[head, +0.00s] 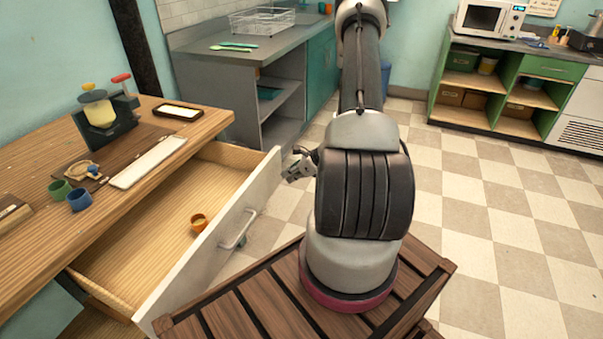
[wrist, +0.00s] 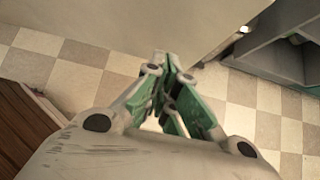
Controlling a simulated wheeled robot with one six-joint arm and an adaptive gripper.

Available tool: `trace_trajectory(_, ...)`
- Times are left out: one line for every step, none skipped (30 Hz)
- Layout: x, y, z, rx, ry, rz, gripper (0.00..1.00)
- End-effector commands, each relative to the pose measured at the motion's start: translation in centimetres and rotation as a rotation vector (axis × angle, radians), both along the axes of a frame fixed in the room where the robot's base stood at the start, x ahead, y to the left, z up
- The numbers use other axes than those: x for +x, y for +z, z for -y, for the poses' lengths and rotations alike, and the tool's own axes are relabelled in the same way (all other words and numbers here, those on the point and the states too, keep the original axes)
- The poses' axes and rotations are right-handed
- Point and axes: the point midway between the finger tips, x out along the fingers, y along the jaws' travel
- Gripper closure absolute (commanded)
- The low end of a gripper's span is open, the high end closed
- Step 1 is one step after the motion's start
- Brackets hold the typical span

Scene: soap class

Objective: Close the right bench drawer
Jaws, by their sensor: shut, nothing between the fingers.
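The bench drawer (head: 157,225) stands pulled out from the wooden bench at left in the head view. Its white front (head: 222,232) has a metal handle (head: 239,229) on the outer face. A small orange cup (head: 198,223) lies inside. My gripper (head: 291,172) is beside the far end of the drawer front, at its outer side. In the wrist view the gripper fingers (wrist: 167,68) are together with nothing between them, and the pale drawer front (wrist: 150,22) lies just ahead. I cannot tell whether they touch it.
The bench top (head: 190,118) holds small cups, a white tray and a stand with a yellow container. A grey counter (head: 240,52) stands behind the drawer. Checkered floor (head: 490,200) is clear at right; a green cabinet (head: 515,85) stands beyond.

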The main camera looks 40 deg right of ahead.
Motion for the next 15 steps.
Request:
trace_trajectory(0.6,0.0,-0.4,-0.001,0.004,0.0,1.0)
trace_trajectory(0.8,0.0,-0.5,-0.001,0.002,-0.001,1.0)
trace_trajectory(1.2,0.0,-0.7,-0.001,0.002,-0.001,1.0)
trace_trajectory(1.3,0.0,-0.8,-0.001,0.001,-0.001,1.0)
trace_trajectory(1.5,0.0,-0.9,-0.001,0.0,-0.001,1.0)
trace_trajectory(1.6,0.0,-1.0,-0.001,0.0,-0.001,1.0)
trace_trajectory(1.7,0.0,-1.0,0.0,-0.001,-0.001,1.0)
trace_trajectory(1.8,0.0,-1.0,0.0,-0.001,-0.001,1.0)
trace_trajectory(1.8,0.0,-1.1,0.0,-0.001,-0.001,1.0)
trace_trajectory(1.8,0.0,-1.1,0.0,-0.001,-0.001,1.0)
trace_trajectory(1.8,0.0,-1.1,0.0,-0.001,-0.001,1.0)
trace_trajectory(1.8,0.0,-1.1,0.0,-0.001,-0.001,1.0)
trace_trajectory(1.8,0.0,-1.1,0.0,-0.001,-0.001,1.0)
trace_trajectory(1.8,0.0,-1.1,0.0,-0.001,-0.001,1.0)
trace_trajectory(1.8,0.0,-1.1,0.0,-0.001,-0.001,1.0)
